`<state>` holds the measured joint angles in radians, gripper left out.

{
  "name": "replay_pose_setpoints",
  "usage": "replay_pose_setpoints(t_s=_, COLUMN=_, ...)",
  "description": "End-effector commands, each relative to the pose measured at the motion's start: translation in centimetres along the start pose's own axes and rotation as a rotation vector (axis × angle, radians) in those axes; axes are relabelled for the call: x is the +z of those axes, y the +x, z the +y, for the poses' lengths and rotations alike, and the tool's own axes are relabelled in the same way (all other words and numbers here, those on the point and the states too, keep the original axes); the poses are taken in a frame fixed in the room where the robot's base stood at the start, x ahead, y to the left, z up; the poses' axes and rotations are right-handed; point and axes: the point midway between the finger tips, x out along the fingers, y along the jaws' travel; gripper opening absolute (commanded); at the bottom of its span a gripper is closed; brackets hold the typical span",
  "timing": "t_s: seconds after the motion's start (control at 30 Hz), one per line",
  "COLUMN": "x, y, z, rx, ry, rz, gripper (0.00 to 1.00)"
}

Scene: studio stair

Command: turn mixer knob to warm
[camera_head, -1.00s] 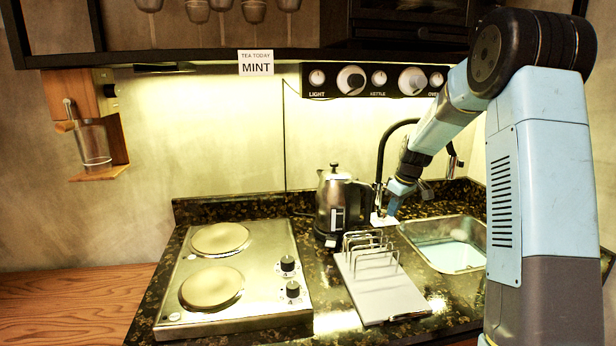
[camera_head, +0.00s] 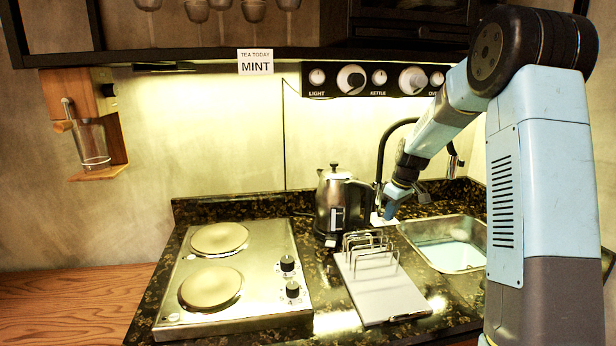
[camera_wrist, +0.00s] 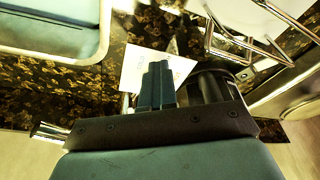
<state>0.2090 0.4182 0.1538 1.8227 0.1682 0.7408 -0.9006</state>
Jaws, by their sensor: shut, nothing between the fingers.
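My gripper (camera_head: 388,213) is shut and empty, pointing down behind the dish rack, between the kettle (camera_head: 332,205) and the sink (camera_head: 450,243). In the wrist view its two fingers (camera_wrist: 157,72) are together over a white card (camera_wrist: 182,66) with small coloured marks. The card also shows in the head view (camera_head: 377,219), partly hidden by my gripper. The black arched tap (camera_head: 382,150) stands just behind my gripper. I cannot clearly make out the mixer knob or its setting; my gripper covers that spot. I cannot tell whether the fingertips touch anything.
A wire rack on a grey board (camera_head: 385,295) stands in front of my gripper. A two-plate hob (camera_head: 250,290) is at left. A knob panel (camera_head: 335,80) hangs above. In the wrist view, a dark rounded thing (camera_wrist: 208,88) is close right of the fingers.

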Motion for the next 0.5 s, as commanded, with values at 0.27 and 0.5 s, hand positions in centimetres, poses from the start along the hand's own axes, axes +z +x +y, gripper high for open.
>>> replay_pose_setpoints(t_s=0.27, x=-0.06, y=-0.6, z=-0.08, rx=0.009, ry=-0.003, rz=0.013, gripper=0.0)
replay_pose_setpoints(t_s=0.5, x=0.11, y=-1.36, z=-0.14, rx=0.009, ry=-0.002, rz=0.01, gripper=0.0)
